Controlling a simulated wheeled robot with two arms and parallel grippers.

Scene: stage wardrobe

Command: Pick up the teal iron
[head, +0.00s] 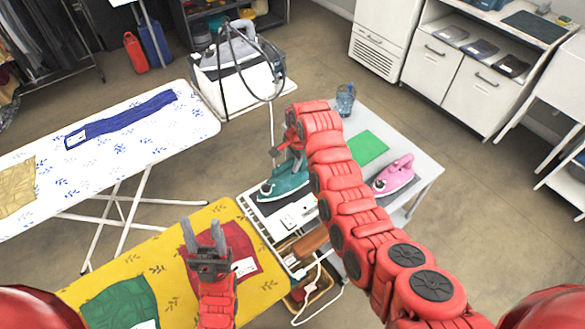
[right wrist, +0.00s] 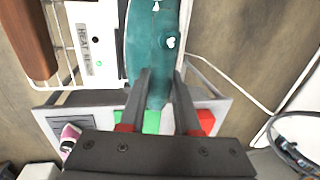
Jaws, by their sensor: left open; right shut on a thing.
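The teal iron (head: 284,182) is at the left end of the small grey table, by a white slotted unit. My right gripper (head: 289,150) reaches down onto it from above. In the right wrist view the teal iron (right wrist: 153,42) lies between the two fingers of my right gripper (right wrist: 162,75), which are shut on it. I cannot tell whether it still touches its base. My left gripper (head: 202,226) is open and empty, above a dark red cloth (head: 238,250) on the yellow ironing board.
A pink iron (head: 394,176), a green mat (head: 368,149) and a glass (head: 345,100) are on the grey table (head: 425,172). A brown block (head: 311,240) and a wire basket (head: 318,290) sit in front. A white patterned ironing board (head: 190,122) is at left.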

